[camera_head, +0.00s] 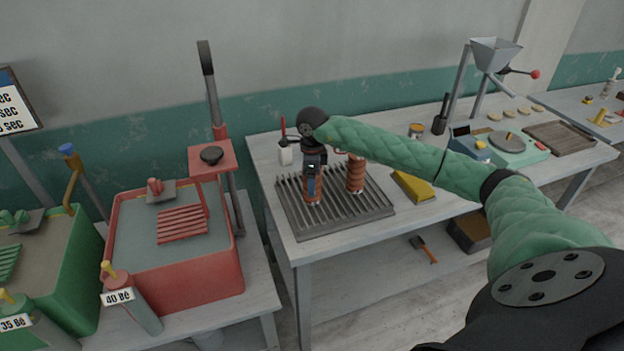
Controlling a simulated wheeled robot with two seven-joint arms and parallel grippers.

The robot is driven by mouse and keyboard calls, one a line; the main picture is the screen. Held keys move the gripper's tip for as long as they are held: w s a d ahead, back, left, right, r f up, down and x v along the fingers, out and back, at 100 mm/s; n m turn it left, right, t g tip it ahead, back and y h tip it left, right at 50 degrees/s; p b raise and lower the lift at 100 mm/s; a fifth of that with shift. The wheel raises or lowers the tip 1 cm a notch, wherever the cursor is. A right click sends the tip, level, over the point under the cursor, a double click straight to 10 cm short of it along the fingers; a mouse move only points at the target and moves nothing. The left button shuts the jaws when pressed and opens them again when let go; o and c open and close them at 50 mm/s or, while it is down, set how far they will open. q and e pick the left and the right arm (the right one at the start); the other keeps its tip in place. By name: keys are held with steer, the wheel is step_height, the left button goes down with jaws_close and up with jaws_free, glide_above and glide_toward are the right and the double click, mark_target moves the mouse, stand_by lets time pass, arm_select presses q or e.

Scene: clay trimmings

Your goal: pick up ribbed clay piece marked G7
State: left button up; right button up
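Two ribbed orange-brown clay pieces stand upright on a dark slatted rack (368,213) on the grey table. The left clay piece (313,198) is partly hidden by my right gripper (312,180). The right clay piece (355,176) stands just beside it, its top close to my arm. No G7 mark can be read on either piece. My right gripper points down at the left piece, with its fingers in front of or around its upper part. Whether they touch it cannot be told. My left gripper is not in view.
My green padded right arm crosses over the table. A yellow block (413,187) lies right of the rack, with a green scale (505,146) and a hopper stand (493,57) farther right. A white bottle (285,154) stands behind the rack. A red tank (190,283) stands left.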

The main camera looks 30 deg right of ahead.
steer(key=shift+f, duration=0.15)
steer(key=c, duration=1.5)
